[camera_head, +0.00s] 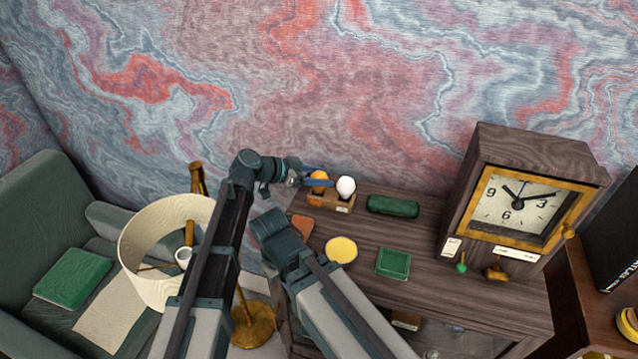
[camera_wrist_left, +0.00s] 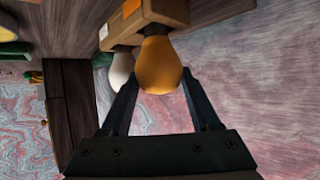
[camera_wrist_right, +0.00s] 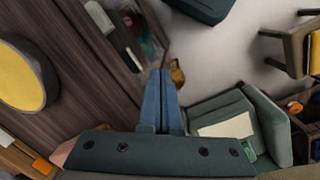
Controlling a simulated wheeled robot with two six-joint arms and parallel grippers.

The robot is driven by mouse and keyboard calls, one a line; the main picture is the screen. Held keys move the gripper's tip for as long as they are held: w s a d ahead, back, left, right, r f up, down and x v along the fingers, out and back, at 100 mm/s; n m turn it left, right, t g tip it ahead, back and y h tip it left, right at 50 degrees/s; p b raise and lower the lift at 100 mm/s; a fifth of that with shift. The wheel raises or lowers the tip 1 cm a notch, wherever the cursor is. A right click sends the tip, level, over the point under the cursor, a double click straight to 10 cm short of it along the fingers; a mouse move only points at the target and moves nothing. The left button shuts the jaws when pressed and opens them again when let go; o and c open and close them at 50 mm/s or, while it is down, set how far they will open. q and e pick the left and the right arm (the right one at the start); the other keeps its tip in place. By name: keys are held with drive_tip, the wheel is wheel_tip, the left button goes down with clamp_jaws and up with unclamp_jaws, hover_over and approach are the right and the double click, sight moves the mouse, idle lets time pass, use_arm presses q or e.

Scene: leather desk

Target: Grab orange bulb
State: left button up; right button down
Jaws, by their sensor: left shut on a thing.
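The orange bulb (camera_head: 319,177) is at the small wooden holder (camera_head: 331,202) at the back of the desk, beside the white bulb (camera_head: 346,187). My left gripper (camera_head: 318,176) reaches in from the left at bulb height. In the left wrist view the orange bulb (camera_wrist_left: 161,66) sits between the two fingers of my left gripper (camera_wrist_left: 160,78), which is shut on it. Its narrow end is still against the holder (camera_wrist_left: 150,18), and the white bulb (camera_wrist_left: 121,70) is partly behind a finger. My right gripper (camera_wrist_right: 163,75) is shut and empty, its fingers side by side.
A green case (camera_head: 393,206) lies right of the holder. A yellow disc (camera_head: 341,249) and a green square dish (camera_head: 393,263) lie nearer on the desk. A big wooden clock (camera_head: 517,190) stands at right. A lamp (camera_head: 160,250) and a green armchair (camera_head: 50,200) are at left.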

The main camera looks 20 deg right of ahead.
use_arm(q)
drive_tip(key=shift+c, duration=0.9)
wheel_tip(320, 180, up, 10)
drive_tip(key=p, duration=1)
drive_tip(key=shift+f, duration=0.1)
